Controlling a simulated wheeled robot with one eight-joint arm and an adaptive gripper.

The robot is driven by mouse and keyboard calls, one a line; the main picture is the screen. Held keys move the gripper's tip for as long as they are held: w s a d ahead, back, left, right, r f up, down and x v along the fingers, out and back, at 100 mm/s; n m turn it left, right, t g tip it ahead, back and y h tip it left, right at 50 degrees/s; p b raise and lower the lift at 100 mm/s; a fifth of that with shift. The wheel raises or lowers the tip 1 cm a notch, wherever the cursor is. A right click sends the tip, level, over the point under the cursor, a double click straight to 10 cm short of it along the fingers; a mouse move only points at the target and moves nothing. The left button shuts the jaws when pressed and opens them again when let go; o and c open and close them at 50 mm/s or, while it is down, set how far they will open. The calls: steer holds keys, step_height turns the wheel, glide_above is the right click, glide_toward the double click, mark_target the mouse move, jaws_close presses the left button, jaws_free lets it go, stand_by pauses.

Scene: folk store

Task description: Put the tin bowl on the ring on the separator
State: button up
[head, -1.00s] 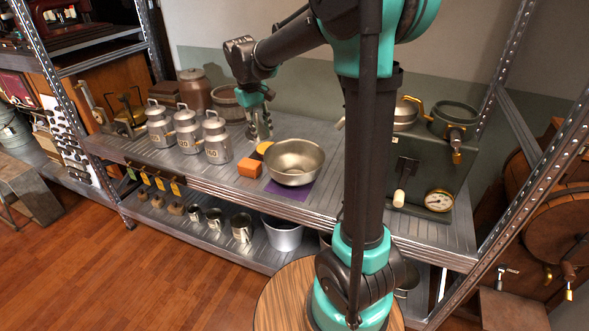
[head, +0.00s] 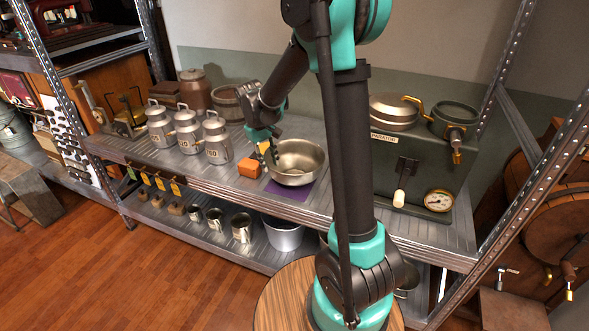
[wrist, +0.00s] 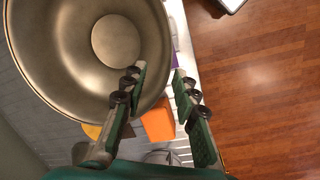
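The tin bowl (head: 297,163) stands upright on a purple mat (head: 291,190) on the metal shelf. It fills the upper left of the wrist view (wrist: 65,60). My gripper (head: 272,153) is at the bowl's left rim in the head view. In the wrist view my gripper (wrist: 158,72) is open, with one finger over the bowl's inside and the other outside the rim. Whether a finger touches the bowl, I cannot tell. The green separator (head: 425,170) stands to the right. A round dark ring (head: 457,111) with brass fittings is at its top right.
An orange block (head: 249,167) sits left of the bowl, with a yellow item partly hidden behind my gripper. Several milk cans (head: 217,140) stand farther left. A metal pan-like part (head: 393,112) tops the separator. Shelf posts (head: 500,80) rise at the right.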

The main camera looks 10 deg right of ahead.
mark_target(272, 173)
steer(key=shift+s+d+f, duration=0.1)
steer(key=shift+d+f, duration=0.1)
steer(key=shift+f, duration=1)
steer(key=shift+s+d+f, duration=0.1)
steer(key=shift+d+f, duration=0.05)
steer(key=shift+f, duration=1)
steer(key=shift+c, duration=0.6)
jaws_close()
